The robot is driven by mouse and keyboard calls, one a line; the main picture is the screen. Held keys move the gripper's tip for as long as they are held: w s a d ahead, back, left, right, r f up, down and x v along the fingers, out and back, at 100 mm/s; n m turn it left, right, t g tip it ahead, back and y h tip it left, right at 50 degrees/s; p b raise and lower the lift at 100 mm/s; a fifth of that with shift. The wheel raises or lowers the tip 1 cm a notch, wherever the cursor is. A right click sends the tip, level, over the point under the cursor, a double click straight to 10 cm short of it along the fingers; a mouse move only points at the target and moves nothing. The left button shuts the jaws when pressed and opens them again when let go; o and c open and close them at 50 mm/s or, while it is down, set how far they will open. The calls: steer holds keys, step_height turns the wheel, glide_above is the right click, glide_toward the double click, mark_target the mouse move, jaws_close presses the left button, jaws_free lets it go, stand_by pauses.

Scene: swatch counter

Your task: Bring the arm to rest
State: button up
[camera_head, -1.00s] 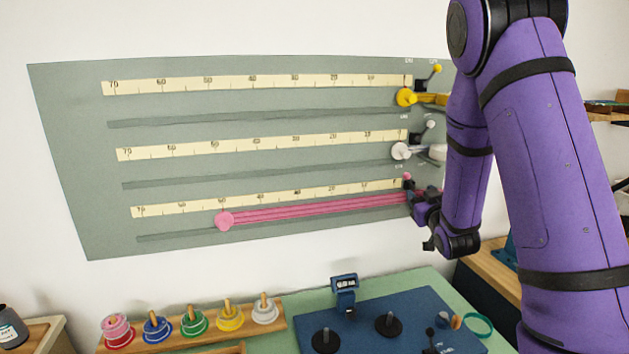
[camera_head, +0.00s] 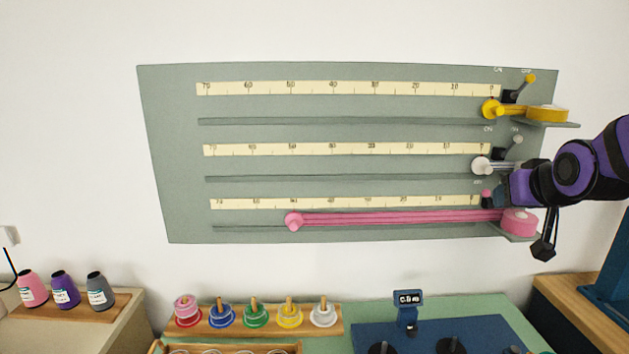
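My arm comes in from the right edge, purple with black joints. My gripper (camera_head: 508,190) is at the right end of the lowest row of the grey wall panel (camera_head: 170,160), close to a small pink-knobbed lever (camera_head: 486,194). Its fingers are too small and dark to tell whether they are open or touch the lever. A pink ribbon (camera_head: 400,217) runs along the lowest slot from a pink round slider (camera_head: 293,221), near the 50 mark, to a pink spool (camera_head: 520,222). The yellow slider (camera_head: 490,109) and white slider (camera_head: 481,166) sit at the right ends of their slots.
Thread cones (camera_head: 64,290) stand at left. The wall space left of the panel is free.

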steer(key=s+a+r+g, duration=0.1)
steer(key=s+a+g, duration=0.2)
steer(key=s, duration=0.8)
steer(key=s+a+r+n+g+y, duration=0.1)
steer(key=s+a+r+g, duration=0.1)
steer(key=s, duration=0.9)
steer(key=shift+a+g, duration=0.4)
steer(key=shift+a, duration=0.3)
